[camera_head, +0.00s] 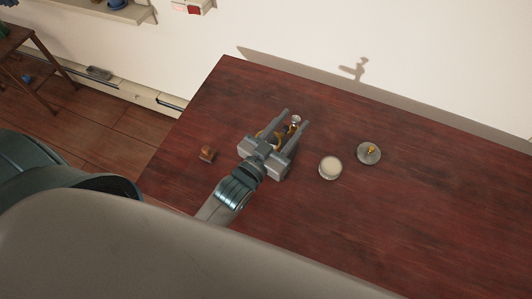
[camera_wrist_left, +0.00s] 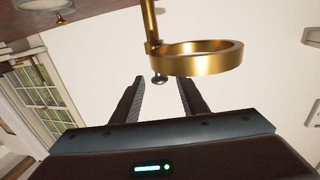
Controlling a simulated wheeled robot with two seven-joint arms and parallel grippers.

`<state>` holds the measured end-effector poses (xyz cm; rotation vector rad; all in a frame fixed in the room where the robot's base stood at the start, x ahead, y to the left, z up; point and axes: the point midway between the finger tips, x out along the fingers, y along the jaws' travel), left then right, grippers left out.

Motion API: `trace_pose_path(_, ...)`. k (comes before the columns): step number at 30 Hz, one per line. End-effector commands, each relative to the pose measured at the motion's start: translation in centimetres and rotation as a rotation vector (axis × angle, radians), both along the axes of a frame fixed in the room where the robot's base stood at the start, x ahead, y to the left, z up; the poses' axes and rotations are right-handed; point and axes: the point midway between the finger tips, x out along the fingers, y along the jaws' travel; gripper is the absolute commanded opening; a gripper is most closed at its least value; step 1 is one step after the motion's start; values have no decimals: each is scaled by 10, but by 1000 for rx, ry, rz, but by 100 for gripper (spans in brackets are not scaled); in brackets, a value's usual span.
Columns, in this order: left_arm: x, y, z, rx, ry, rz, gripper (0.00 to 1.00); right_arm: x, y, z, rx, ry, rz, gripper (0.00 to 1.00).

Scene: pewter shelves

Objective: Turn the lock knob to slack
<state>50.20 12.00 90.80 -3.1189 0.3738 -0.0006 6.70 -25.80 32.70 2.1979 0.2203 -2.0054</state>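A brass ring stand shows in the left wrist view, with a ring (camera_wrist_left: 205,58) and an upright post (camera_wrist_left: 150,22). A small silver knob (camera_wrist_left: 159,79), probably the lock knob, sits at the ring's joint with the post. In the head view the brass ring (camera_head: 263,134) is partly hidden by my left gripper (camera_head: 296,118). A pale, shiny part (camera_head: 295,119) shows between its fingers. My left gripper is open. In the wrist view the knob appears between its fingertips (camera_wrist_left: 160,80); contact cannot be told. My right gripper is not in view.
On the dark red table (camera_head: 430,200), a cream-topped round dish (camera_head: 330,167) and a grey disc with a brass knob (camera_head: 369,153) lie right of the gripper. A small brown block (camera_head: 207,154) lies left. The table's right side is clear; a wall stands behind.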

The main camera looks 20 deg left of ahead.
Motion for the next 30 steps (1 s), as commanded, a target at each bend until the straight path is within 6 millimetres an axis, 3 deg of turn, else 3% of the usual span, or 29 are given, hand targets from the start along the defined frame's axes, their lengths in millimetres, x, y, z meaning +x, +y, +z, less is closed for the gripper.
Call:
trace_pose_path(6,-42,10,-4,0,1,0,40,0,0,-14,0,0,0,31)
trace_pose_path(15,-89,22,-2,0,0,1,40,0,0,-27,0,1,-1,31)
trace_pose_path(21,-106,26,-1,0,-1,1,40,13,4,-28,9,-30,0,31)
trace_pose_path(30,-110,27,1,-1,-3,1,40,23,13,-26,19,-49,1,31)
